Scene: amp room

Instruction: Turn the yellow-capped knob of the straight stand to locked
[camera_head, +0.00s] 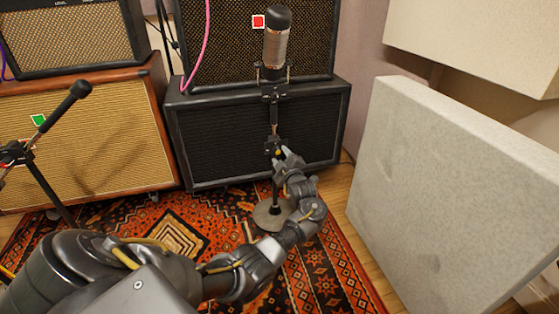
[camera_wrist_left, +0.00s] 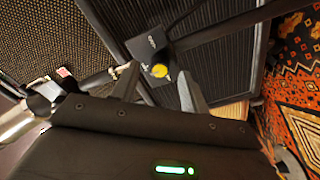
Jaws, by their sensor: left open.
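The straight stand (camera_head: 275,188) stands on a round base on the rug and carries a large microphone (camera_head: 276,45) at its top. In the left wrist view its black clamp block (camera_wrist_left: 146,44) bears small white lettering too small to read. The yellow-capped knob (camera_wrist_left: 160,71) sits on this block; in the head view only a small yellow spot (camera_head: 278,152) shows. My left gripper (camera_wrist_left: 159,72) is open, with one finger on either side of the knob. I cannot tell whether the fingers touch it. My right gripper is not in view.
A black speaker cabinet (camera_head: 205,145) stands close behind the stand. A tan amplifier (camera_head: 85,130) and a tilted boom microphone (camera_head: 66,103) are at left. A large pale panel (camera_head: 450,200) leans at right. The patterned rug (camera_head: 325,255) covers the floor.

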